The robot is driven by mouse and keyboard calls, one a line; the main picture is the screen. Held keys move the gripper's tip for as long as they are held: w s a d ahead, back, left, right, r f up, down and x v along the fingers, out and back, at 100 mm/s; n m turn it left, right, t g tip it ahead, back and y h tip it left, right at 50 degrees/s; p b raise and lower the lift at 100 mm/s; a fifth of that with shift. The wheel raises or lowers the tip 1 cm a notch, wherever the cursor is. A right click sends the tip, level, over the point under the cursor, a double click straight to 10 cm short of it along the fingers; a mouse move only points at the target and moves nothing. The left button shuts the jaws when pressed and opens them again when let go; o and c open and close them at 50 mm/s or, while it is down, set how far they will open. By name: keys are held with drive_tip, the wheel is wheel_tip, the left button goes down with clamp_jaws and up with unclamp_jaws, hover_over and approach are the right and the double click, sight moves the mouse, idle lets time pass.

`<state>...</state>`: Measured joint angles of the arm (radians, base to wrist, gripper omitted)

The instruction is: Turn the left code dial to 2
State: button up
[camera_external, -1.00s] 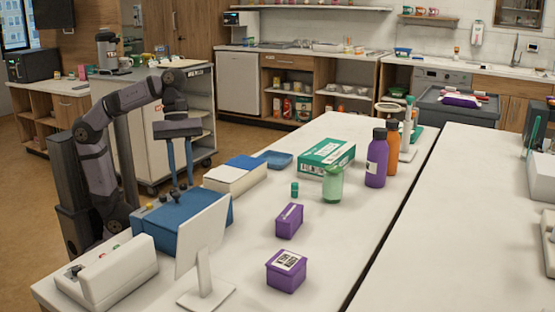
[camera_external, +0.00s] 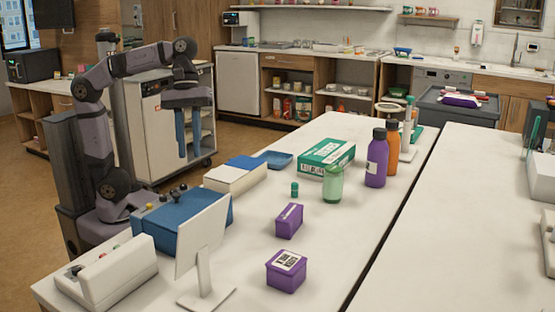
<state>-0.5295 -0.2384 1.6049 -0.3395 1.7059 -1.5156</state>
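A blue box (camera_external: 190,213) stands on the near left of the white table, with several small knobs (camera_external: 162,198) along its back left edge, some yellow and some dark. I cannot tell which knob is the left code dial, and its number is too small to read. My gripper (camera_external: 192,155) is raised above and behind the box, pointing down. Its two blue fingers are apart with nothing between them, and it touches no knob. The white screen on a stand (camera_external: 203,240) hides part of the box's front.
A white device (camera_external: 108,275) with small controls stands left of the screen. A white box with a blue top (camera_external: 236,176) is right behind the blue box. Purple boxes (camera_external: 289,221), a green jar (camera_external: 333,184) and bottles (camera_external: 377,160) stand farther right.

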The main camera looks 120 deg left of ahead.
drive_tip(key=s+d+r+m+g+y+p, duration=0.1)
drive_tip(key=s+d+r+m+p, duration=0.1)
drive_tip(key=m+p, duration=0.9)
drive_tip(key=s+d+r+m+g+y+p, duration=0.1)
drive_tip(key=m+p, duration=1)
drive_tip(key=p, duration=1.2)
drive_tip(key=shift+s+d+r+m+g+y, duration=0.3)
drive_tip(key=shift+s+d+r+m+y, duration=0.15)
drive_tip(key=shift+s+d, duration=1)
drive_tip(key=shift+w+d+f, duration=0.15)
drive_tip(key=shift+w+d, duration=0.1)
drive_tip(key=shift+w, duration=0.05)
